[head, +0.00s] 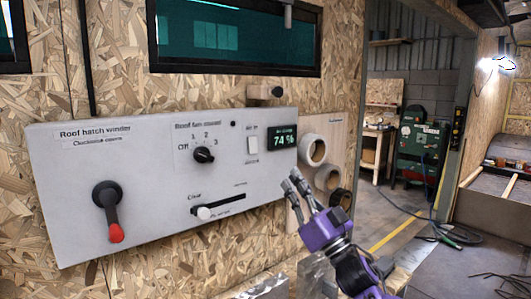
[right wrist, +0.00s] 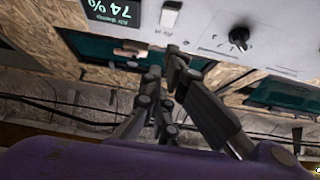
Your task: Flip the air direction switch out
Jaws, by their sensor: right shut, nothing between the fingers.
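The air direction switch (head: 252,144) is a small white rocker on the grey control panel (head: 140,210), just left of the display (head: 283,138) that reads 74 %. Which way the rocker is tilted is too small to tell. My right gripper (head: 294,183) is shut and empty, in front of the panel's right end, below and right of the switch. In the right wrist view the panel appears upside down, with the switch (right wrist: 170,13) at the top edge and the shut fingers (right wrist: 164,78) apart from it. My left gripper is out of view.
The panel also carries a red-tipped crank (head: 110,212), a black fan speed knob (head: 204,155) and a slider with a white handle (head: 204,213). Tape rolls (head: 313,150) hang to the right of the panel. A window (head: 235,35) is above.

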